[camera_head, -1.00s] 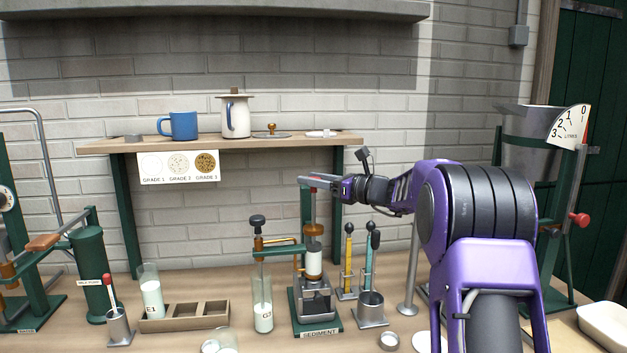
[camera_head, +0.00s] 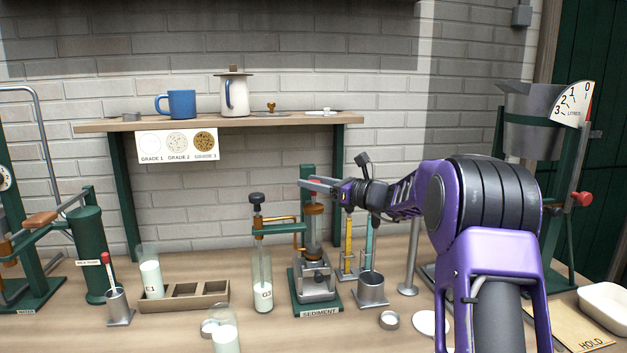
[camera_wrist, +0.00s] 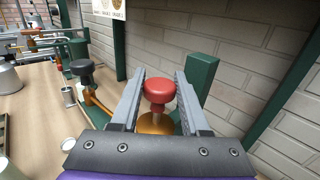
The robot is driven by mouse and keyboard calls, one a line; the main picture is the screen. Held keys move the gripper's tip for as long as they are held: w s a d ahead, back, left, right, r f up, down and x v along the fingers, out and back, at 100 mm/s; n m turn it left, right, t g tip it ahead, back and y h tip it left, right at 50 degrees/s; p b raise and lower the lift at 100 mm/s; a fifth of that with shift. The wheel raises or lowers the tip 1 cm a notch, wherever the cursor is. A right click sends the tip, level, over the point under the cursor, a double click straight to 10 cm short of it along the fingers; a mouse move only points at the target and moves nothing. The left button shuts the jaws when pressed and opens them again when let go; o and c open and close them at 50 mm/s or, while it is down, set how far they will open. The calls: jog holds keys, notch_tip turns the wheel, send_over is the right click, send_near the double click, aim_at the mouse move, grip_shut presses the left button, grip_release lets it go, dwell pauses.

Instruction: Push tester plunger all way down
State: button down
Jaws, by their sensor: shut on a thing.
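The sediment tester (camera_head: 318,285) stands on the bench, a green post and base with a metal body and an upright cylinder (camera_head: 313,232), which looks brown. Its plunger has a round red knob (camera_wrist: 160,90), seen between my fingers in the wrist view. My gripper (camera_head: 308,186) is shut on the red knob, with one finger on each side. My fingers partly hide the knob in the head view.
A tall glass tube (camera_head: 263,275) marked G3 stands left of the tester under a dark-knobbed fitting. A metal cup (camera_head: 371,290) and yellow and blue-green tools are close on the right. A shelf (camera_head: 230,122) with a blue mug (camera_head: 178,103) is behind.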

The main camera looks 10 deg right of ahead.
jog(key=shift+f, duration=0.4)
jog(key=c, duration=0.7)
grip_release()
jog(key=shift+o, duration=1.6)
jog(key=shift+r, duration=0.15)
jog(key=v, duration=1.7)
jog(key=shift+s+p, duration=0.2)
jog(key=shift+p, duration=0.2)
jog(key=shift+d+r, duration=0.1)
